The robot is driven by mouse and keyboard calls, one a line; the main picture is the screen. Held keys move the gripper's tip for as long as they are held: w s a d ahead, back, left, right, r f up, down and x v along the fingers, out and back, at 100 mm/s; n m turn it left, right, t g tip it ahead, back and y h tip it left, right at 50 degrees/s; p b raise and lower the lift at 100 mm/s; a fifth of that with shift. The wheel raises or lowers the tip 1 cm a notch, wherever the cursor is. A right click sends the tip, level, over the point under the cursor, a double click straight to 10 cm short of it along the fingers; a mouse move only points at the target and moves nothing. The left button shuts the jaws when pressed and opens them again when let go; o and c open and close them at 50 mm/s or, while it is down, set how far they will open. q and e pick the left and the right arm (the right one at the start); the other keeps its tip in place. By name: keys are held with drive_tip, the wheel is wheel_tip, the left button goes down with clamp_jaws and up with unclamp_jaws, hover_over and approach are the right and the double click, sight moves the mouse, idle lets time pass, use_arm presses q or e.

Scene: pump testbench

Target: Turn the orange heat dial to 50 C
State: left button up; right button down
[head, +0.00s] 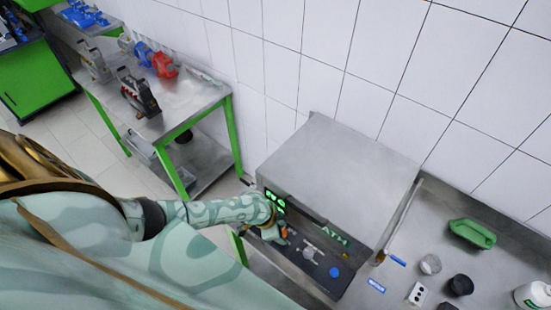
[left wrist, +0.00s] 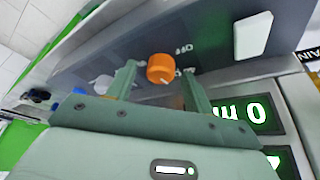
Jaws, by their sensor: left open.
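The orange heat dial (left wrist: 160,68) is on the dark control panel (left wrist: 215,45) in the left wrist view, with a small pale mark on its lower edge. My left gripper (left wrist: 159,74) is open, with one finger on each side of the dial in that view. I cannot tell whether the fingers touch it. In the head view my left gripper (head: 277,233) is at the front panel of the steel bath unit (head: 340,175) and hides part of it. A green lit display (left wrist: 250,112) shows beside the gripper, its digits turned over. My right gripper is not in view.
A blue knob (head: 335,272) and a grey knob (head: 308,253) sit on the same panel. A tiled wall stands behind the unit.

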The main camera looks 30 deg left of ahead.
use_arm(q)
drive_tip(key=p+v, duration=0.3)
drive_tip(key=v, duration=1.3)
